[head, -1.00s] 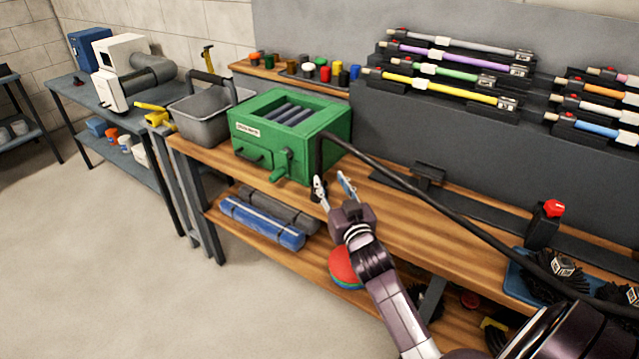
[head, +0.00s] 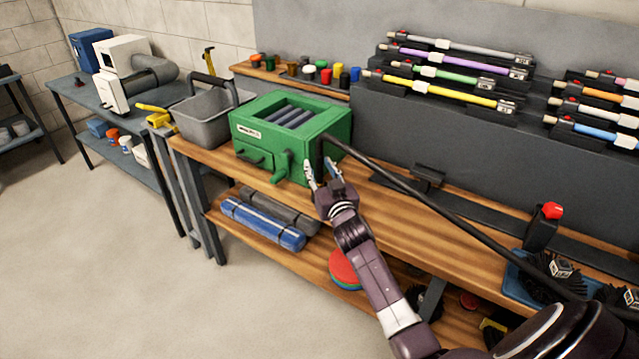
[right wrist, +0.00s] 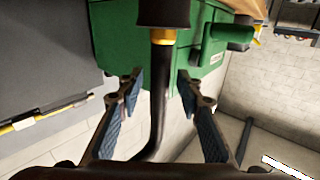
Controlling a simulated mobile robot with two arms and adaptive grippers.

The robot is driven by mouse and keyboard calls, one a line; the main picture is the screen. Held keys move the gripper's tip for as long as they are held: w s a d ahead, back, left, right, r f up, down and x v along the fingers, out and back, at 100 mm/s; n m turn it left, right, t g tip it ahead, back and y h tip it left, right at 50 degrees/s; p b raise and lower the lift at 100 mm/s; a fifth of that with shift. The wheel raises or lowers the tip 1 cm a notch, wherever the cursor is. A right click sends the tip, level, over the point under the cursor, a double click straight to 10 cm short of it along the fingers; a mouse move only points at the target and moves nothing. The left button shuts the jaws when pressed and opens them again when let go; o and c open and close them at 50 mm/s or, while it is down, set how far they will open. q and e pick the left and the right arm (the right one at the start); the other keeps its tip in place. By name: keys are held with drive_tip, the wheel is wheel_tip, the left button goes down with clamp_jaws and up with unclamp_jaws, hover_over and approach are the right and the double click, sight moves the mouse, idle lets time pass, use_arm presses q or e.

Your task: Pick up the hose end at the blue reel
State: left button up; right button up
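A black hose (head: 420,193) runs from the front right of a green box (head: 262,133) down to the lower right. In the right wrist view a wide black end piece with a brass-coloured ring (right wrist: 163,37) sits on the black hose (right wrist: 159,95). My right gripper (head: 322,168) is in front of the green box's right side. In the right wrist view the open fingers (right wrist: 160,85) stand on either side of the hose, with gaps on both sides. I see no clear blue reel. My left gripper is not in view.
The green box stands on a wooden bench (head: 400,232) beside a grey bin (head: 205,122). A blue roll (head: 262,222) lies on the shelf below. Dark brushes (head: 550,275) are at the right. Coloured rods (head: 440,90) hang on the back panel.

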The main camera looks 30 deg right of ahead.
clamp_jaws()
drive_tip(key=shift+r, duration=0.15)
